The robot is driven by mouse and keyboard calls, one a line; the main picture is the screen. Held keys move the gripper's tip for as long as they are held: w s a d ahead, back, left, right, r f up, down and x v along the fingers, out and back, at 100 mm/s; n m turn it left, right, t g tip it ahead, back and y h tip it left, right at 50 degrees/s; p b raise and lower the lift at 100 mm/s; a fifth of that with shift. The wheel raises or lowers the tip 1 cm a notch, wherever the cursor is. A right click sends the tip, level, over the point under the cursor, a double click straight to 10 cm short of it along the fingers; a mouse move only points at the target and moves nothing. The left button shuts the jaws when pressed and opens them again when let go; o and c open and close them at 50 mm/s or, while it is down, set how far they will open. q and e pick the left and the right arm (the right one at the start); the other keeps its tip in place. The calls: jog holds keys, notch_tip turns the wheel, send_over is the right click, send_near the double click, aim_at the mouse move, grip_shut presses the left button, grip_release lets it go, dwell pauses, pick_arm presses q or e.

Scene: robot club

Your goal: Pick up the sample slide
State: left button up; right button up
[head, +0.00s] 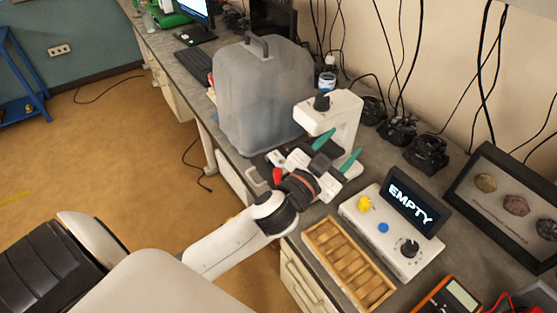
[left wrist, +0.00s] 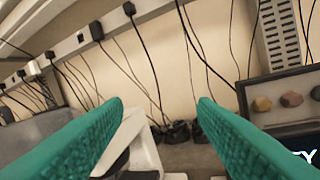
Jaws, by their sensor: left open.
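I cannot make out a sample slide in either view. A white microscope (head: 343,112) stands on the bench, and part of it shows between the fingers in the left wrist view (left wrist: 146,155). My left gripper (head: 337,150) is open in front of the microscope, its two green fingers apart; the left wrist view shows nothing held between them (left wrist: 160,108). The gripper and wrist hide the lower front of the microscope. A slotted wooden tray (head: 308,236) lies near the bench's front edge. My right gripper is not in view.
A white console (head: 370,232) with an "EMPTY" screen stands right of the gripper. A grey translucent cover (head: 262,98) stands left of the microscope. A framed rock display (head: 478,215) and an orange multimeter (head: 447,298) are at right. Black devices and cables line the wall.

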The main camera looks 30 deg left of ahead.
pick_arm(q)
jog(key=w+d+r+m+h, duration=0.1)
jog(key=d+r+m+h, duration=0.6)
jog(key=m+h, duration=0.25)
jog(key=d+r+m+g+h, duration=0.1)
jog(key=d+m+g+h, duration=0.2)
jog(key=m+g+h, duration=0.25)
jog(key=m+g+y+p, duration=0.2)
jog(key=g+y+p, duration=0.1)
jog(key=g+y, duration=1.3)
send_over(279, 158)
notch_tip(279, 158, down, 15)
jog(key=shift+f+t+y, duration=0.2)
jog(key=shift+t+y, duration=0.6)
jog(key=shift+t, duration=0.35)
jog(key=shift+f+p, duration=0.3)
jog(key=shift+p, duration=0.15)
notch_tip(279, 158, down, 4)
jog(key=shift+s+r+p, duration=0.15)
jog(key=shift+r+p, duration=0.05)
jog(key=shift+p, duration=1)
jog(key=shift+f, duration=0.55)
jog(key=c, duration=1.1)
